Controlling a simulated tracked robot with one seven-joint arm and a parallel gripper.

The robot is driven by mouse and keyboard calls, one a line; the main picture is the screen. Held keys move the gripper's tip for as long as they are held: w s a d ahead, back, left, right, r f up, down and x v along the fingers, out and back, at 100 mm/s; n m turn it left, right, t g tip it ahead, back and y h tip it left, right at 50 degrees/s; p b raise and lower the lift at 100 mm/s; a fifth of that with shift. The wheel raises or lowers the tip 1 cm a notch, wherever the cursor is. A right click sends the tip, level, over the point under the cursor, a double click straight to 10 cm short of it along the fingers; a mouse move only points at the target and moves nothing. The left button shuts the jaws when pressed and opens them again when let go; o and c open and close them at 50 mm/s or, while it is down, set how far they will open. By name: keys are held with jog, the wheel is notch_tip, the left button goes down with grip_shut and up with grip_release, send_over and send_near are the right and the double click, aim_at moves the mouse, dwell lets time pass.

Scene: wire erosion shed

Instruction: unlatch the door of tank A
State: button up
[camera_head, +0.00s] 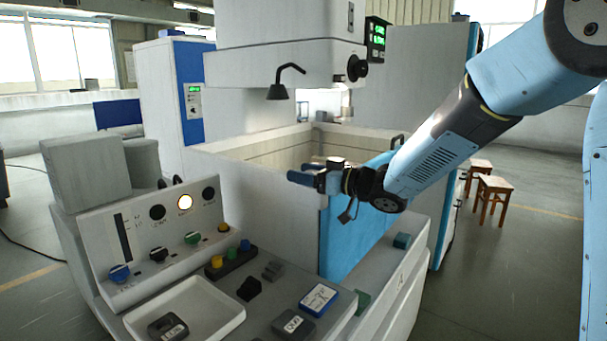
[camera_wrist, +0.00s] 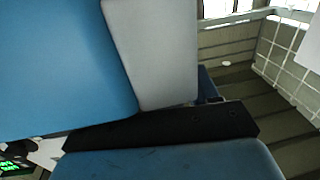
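Tank A appears to be the open-topped white tank (camera_head: 265,200) in the middle of the head view; I read no letter on it. Its blue door panel (camera_head: 345,235) is on the right side and looks closed. My gripper (camera_head: 300,177) is at the tank's upper front corner, at rim height, with its blue fingers pointing left. In the wrist view, a blue finger with a dark edge (camera_wrist: 170,160) fills the bottom. A blue surface and a light grey surface lie close above it. I cannot make out the latch; it may be hidden by my gripper. The finger gap is not clear.
A control console (camera_head: 160,235) with knobs and a lit lamp stands at front left. A white tray (camera_head: 215,330) and small labelled blocks lie on the ledge in front. The machine head (camera_head: 280,65) overhangs the tank. Stools (camera_head: 492,185) stand at right, with open floor around them.

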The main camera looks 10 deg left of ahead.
jog(key=c, duration=0.7)
jog(key=shift+r, duration=0.15)
jog(key=shift+c, duration=0.6)
jog(key=shift+w, duration=0.1)
jog(key=shift+m+t+h, duration=0.3)
jog(key=shift+m+t, duration=0.2)
jog(key=shift+t, duration=0.2)
jog(key=shift+w+d+r+m+t+h, duration=0.15)
jog(key=shift+m+t+h, duration=0.3)
jog(key=shift+t, duration=0.45)
jog(key=m+t+h, duration=0.1)
jog(key=t, duration=0.1)
jog(key=m+t+h, duration=0.3)
jog(key=m+t, duration=0.1)
jog(key=shift+w+d+h, duration=0.15)
jog(key=shift+w+h, duration=0.1)
jog(key=shift+w, duration=0.05)
jog(key=m+t+h, duration=0.1)
jog(key=h, duration=0.1)
jog(key=m+t+h, duration=0.1)
jog(key=m+h, duration=0.1)
jog(key=m+t+h, duration=0.1)
jog(key=shift+w+d+h, duration=0.15)
jog(key=shift+d+h, duration=0.15)
jog(key=shift+h, duration=0.1)
jog(key=shift+d+m+t+h, duration=0.2)
jog(key=shift+m+t+h, duration=0.3)
jog(key=shift+m+h, duration=1.25)
jog(key=shift+h, duration=0.55)
